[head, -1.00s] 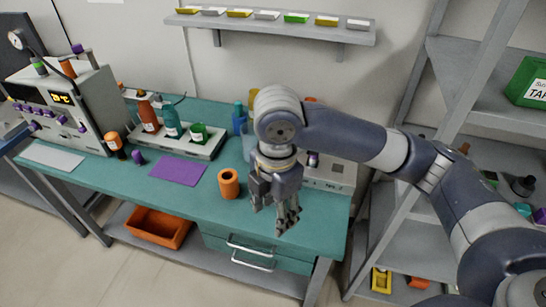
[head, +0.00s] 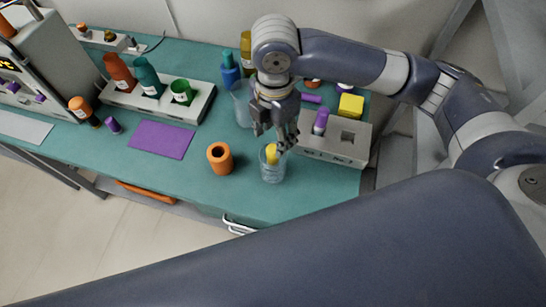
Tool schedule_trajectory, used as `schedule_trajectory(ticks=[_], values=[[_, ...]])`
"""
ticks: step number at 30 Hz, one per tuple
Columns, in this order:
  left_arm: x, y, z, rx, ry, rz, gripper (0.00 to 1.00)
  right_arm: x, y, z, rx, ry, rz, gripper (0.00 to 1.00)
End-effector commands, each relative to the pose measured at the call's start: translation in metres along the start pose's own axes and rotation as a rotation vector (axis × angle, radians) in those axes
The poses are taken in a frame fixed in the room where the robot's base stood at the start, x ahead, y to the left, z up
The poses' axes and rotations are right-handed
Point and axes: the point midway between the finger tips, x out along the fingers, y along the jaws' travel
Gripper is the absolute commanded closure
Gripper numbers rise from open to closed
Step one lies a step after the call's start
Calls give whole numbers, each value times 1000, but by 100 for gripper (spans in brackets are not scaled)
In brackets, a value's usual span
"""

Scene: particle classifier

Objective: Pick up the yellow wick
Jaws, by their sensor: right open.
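A yellow piece (head: 271,154), which looks like the wick, stands in a clear glass beaker (head: 272,173) near the front of the teal bench. The fingers hide part of it. My right gripper (head: 282,143) points down just over the beaker's mouth, at the top of the yellow piece in the picture. Its fingers are open. I cannot tell whether they touch the yellow piece. My left gripper is not in view.
An orange hollow cylinder (head: 220,158) stands left of the beaker. A grey holder (head: 335,150) with purple and yellow pieces is to the right. A blue-tinted beaker (head: 243,104) is behind. A purple mat (head: 162,140) lies on the left.

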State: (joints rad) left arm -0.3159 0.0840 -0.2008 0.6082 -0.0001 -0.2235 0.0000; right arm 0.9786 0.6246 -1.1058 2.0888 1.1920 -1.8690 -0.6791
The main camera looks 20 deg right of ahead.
Motion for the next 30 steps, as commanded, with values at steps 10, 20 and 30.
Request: schedule_trajectory(ticks=[10,20,30], values=[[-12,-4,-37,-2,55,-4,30,41,-1,-3,2,0,-5,50],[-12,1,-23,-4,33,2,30,56,0,-2,0,-1,0,50],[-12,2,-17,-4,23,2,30,56,0,-2,0,-1,0,100]])
